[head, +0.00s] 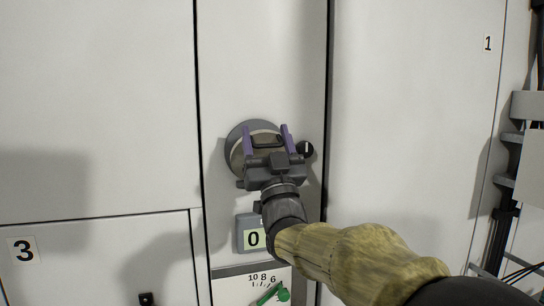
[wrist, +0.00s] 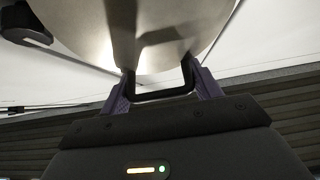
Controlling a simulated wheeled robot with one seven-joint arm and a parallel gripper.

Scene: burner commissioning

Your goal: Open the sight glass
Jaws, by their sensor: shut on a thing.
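The sight glass (head: 233,152) is a round grey fitting with a brownish metal cover on the narrow middle panel in the head view. The cover (wrist: 95,22) fills the top of the wrist view, and a black U-shaped handle (wrist: 165,94) stands out from it. My gripper (head: 266,134), with purple fingers, is in front of the cover and shut on this handle. In the wrist view my gripper (wrist: 160,82) has one finger at each side of the handle. The gripper hides the lower right of the cover in the head view.
A black knob (head: 305,149) is just right of the sight glass. A box labelled 0 (head: 254,239) and a scale with a green pointer (head: 272,294) are below. A small black knob (head: 147,299) is at lower left. Pipes and cables (head: 510,190) run along the right edge.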

